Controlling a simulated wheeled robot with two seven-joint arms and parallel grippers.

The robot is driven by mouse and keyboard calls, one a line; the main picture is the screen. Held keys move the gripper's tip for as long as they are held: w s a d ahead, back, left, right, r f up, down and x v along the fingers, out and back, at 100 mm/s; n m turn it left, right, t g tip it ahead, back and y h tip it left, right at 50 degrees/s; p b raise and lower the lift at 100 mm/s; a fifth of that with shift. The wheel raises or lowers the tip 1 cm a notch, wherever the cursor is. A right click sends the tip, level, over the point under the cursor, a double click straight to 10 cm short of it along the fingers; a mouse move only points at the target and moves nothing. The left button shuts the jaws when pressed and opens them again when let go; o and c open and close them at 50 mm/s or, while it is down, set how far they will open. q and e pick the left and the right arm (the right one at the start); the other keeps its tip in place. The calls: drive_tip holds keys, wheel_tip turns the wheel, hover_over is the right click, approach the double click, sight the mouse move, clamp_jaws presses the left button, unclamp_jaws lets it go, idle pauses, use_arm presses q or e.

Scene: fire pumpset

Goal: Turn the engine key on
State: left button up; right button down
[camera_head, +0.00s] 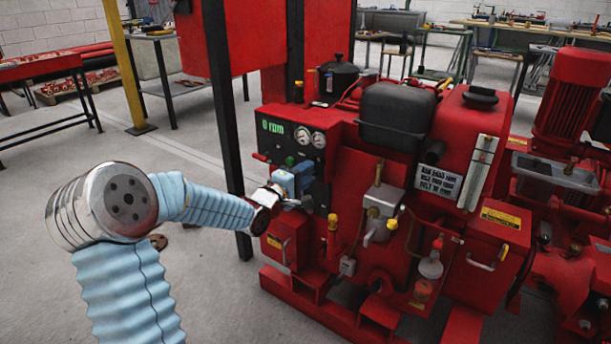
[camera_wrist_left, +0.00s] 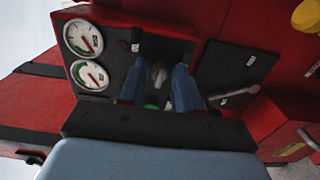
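The engine key (camera_wrist_left: 158,74) is a small grey piece on the dark control panel (camera_wrist_left: 120,48), upper middle in the left wrist view. My left gripper (camera_wrist_left: 159,88) has two blue fingers pointing at the panel, one on each side of the key. The fingers are apart, with a gap visible between them and the key. In the head view my left gripper (camera_head: 291,181) is at the panel's lower part and hides the key there. The panel display (camera_head: 283,128) reads "0 rpm" in green. My right gripper is in neither view.
Two round gauges (camera_head: 310,138) sit on the panel beside the gripper. A grey lever (camera_wrist_left: 232,94) stands right of the fingers in the wrist view. A black post (camera_head: 222,100) rises close to my left arm. The red pumpset (camera_head: 455,125) extends right.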

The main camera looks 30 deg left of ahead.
use_arm(q)
drive_tip(key=shift+w, duration=0.1)
clamp_jaws()
drive_tip(key=shift+m, duration=0.3)
drive_tip(key=shift+r+m+b, duration=0.1)
drive_tip(key=shift+m+b, duration=2.55)
drive_tip(key=shift+m, duration=1.55)
drive_tip(key=shift+r, duration=0.1)
unclamp_jaws()
